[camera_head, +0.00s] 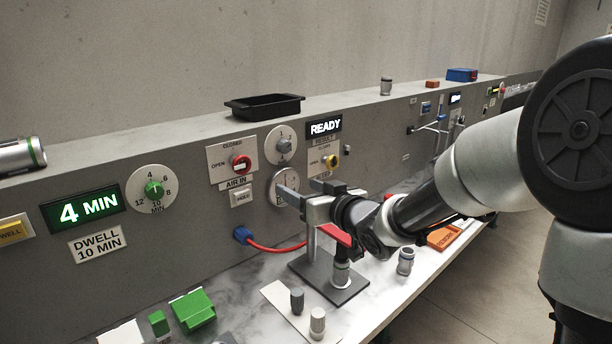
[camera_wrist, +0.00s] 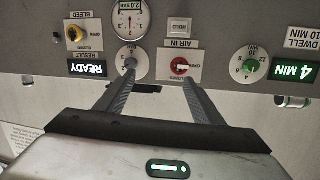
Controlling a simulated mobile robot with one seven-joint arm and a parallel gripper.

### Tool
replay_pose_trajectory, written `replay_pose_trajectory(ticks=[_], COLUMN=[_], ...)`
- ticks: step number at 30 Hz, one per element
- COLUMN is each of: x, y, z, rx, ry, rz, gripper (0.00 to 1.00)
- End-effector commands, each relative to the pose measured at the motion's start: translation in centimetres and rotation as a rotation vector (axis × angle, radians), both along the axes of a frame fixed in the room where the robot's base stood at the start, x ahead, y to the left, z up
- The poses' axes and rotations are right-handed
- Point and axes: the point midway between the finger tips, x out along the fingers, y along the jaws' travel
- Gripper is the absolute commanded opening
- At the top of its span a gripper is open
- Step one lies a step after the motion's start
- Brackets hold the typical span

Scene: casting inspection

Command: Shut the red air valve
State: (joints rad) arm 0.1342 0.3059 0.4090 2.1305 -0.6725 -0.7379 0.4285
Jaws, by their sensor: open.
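The red air valve (camera_head: 240,163) is a round red knob on a white plate on the grey panel, with "AIR IN" below it. "CLOSED" is printed above it and "OPEN" at its left. The knob also shows upside down in the wrist view (camera_wrist: 180,66), with a pale bar lying roughly level; its exact setting is hard to tell. My gripper (camera_head: 298,190) is open and empty. It is in front of the panel, to the right of and below the valve in the head view. In the wrist view one fingertip (camera_wrist: 158,76) overlaps the valve's lower right edge; contact cannot be told.
A numbered dial (camera_head: 281,146) and a gauge (camera_head: 284,188) sit right of the valve, with a yellow knob (camera_head: 331,161) beyond. A HOLD button (camera_head: 241,197) is below. A red hose (camera_head: 278,247) and a stand (camera_head: 328,278) occupy the bench. A black tray (camera_head: 264,106) sits on the ledge.

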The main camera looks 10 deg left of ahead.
Motion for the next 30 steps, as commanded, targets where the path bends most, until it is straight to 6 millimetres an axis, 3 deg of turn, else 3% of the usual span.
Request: replay_pose_trajectory(ticks=[3, 11, 30], x=[-0.3, 0.3, 8.8], y=[2.7, 4.9, 14.9], z=[-0.8, -0.3, -0.4], rx=[0.119, 0.178, 0.175], ry=[-0.023, -0.039, -0.037], rz=[0.097, 0.142, 0.139], gripper=[0.62, 0.62, 0.62])
